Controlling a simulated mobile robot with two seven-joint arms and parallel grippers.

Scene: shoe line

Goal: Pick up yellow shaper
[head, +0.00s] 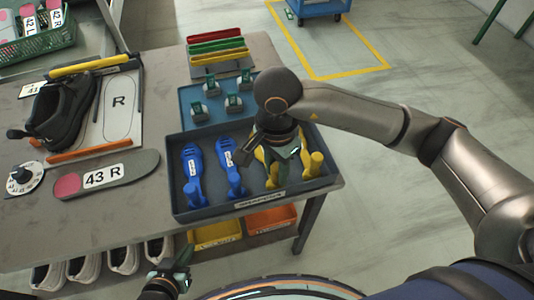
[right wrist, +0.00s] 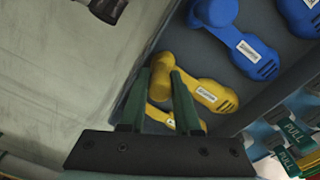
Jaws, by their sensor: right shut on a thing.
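Two yellow shapers stand at the right end of a dark grey tray (head: 250,203) in the head view: one on the left (head: 272,178) and one on the right (head: 313,166). My right gripper (head: 289,151) is down over them and partly hides them. In the right wrist view, my right gripper (right wrist: 160,85) is shut on a yellow shaper between its green fingers. A yellow shaper (right wrist: 215,95) with a white label shows beside the fingers.
Two blue shapers (head: 192,172) share the tray, to the left. Behind it is a blue tray (head: 190,94) with several green-tagged pieces. A black shoe (head: 60,108) and a 43 R sole plate (head: 105,177) lie at left.

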